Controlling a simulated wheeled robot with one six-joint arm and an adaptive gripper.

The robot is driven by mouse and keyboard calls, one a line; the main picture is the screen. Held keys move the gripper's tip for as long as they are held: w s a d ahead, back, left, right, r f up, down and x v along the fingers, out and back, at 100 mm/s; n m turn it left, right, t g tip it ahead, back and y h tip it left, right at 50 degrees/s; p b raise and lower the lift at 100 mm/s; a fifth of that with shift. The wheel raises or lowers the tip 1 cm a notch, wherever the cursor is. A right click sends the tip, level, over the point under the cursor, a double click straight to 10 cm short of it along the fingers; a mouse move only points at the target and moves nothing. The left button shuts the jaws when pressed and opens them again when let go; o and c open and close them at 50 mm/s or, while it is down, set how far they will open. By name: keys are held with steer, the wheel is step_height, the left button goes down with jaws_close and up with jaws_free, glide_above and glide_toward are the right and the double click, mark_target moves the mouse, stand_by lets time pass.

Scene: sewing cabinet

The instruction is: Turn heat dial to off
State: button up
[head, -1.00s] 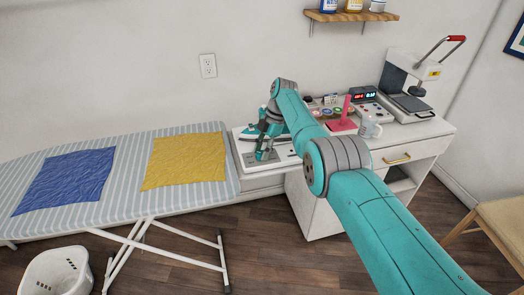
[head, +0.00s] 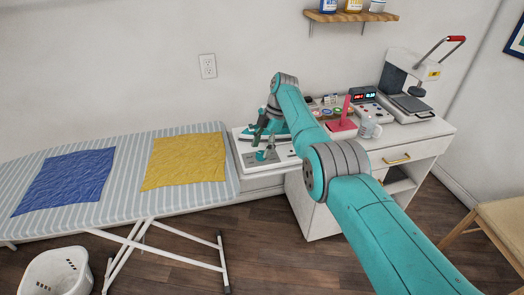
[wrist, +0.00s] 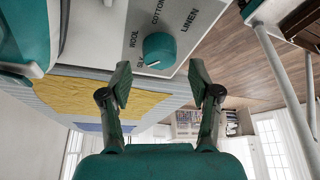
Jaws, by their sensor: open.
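The teal heat dial (wrist: 159,50) sits on a white panel (wrist: 195,20) printed with WOOL, COTTON and LINEN, plus a partly hidden label. A small light mark shows near the dial's lower left edge; its exact setting is hard to tell. In the head view the dial (head: 261,156) is small, near the front of the white station. My gripper (wrist: 161,82) is open and empty, its two fingertips apart on either side of the dial's line and short of it. In the head view my gripper (head: 258,132) is above the dial, apart from it.
A teal iron (head: 278,134) rests behind the dial and shows at the left in the wrist view (wrist: 30,38). The ironing board (head: 132,150) with blue and yellow cloths is to the left. A pink stand (head: 342,124), a mug (head: 369,128) and a heat press (head: 405,92) are right.

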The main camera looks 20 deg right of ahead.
mark_target(262, 153)
step_height(262, 153, up, 8)
stand_by(0.4)
